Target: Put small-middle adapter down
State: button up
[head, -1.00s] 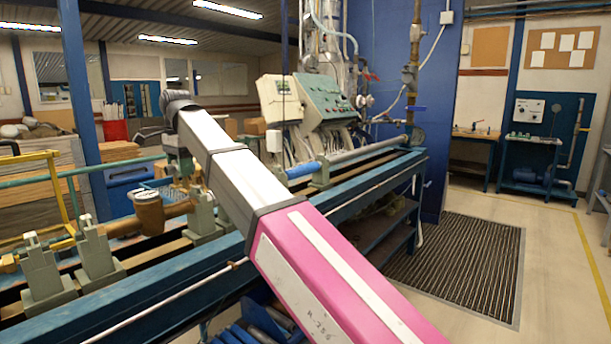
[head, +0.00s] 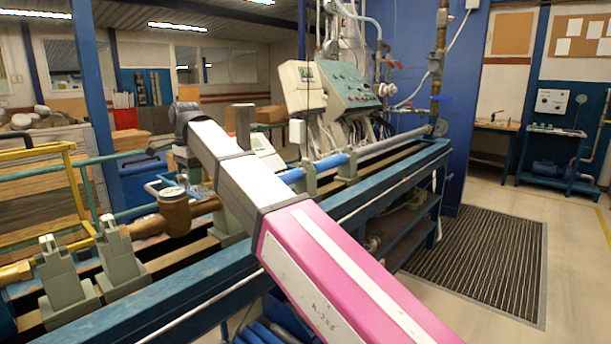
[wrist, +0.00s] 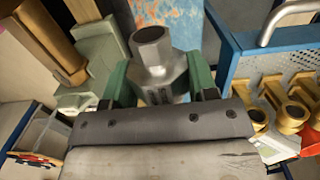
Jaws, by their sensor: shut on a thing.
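The small-middle adapter (wrist: 158,65) is a grey metal piece with a hex-shaped, hollow end, seen in the wrist view. My gripper (wrist: 160,85) is shut on it, with a green finger on each side. The adapter's far part is hidden between the fingers and behind the gripper body. In the head view my gripper (head: 187,160) hangs at the far end of my arm, above the rear side of the bench, and the adapter cannot be made out there.
A blue perforated tray (wrist: 245,62) with several brass fittings (wrist: 290,105) lies to the right in the wrist view. A brass meter (head: 174,210) sits in the blue test bench (head: 205,290). Pale green supports (head: 62,280) stand along it. A control console (head: 345,88) stands behind.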

jog(key=w+d+f, duration=0.4)
jog(key=w+d, duration=0.1)
jog(key=w+d+f, duration=0.2)
jog(key=d+f, duration=0.1)
jog(key=shift+w+d, duration=0.2)
jog(key=shift+w, duration=0.15)
jog(key=shift+w+d+f, duration=0.1)
jog(key=shift+f, duration=1.9)
jog(key=o, duration=1.4)
jog(key=shift+f, duration=0.1)
jog(key=r, duration=1.2)
jog(key=shift+w+d+r, duration=0.15)
jog(key=shift+w, duration=0.05)
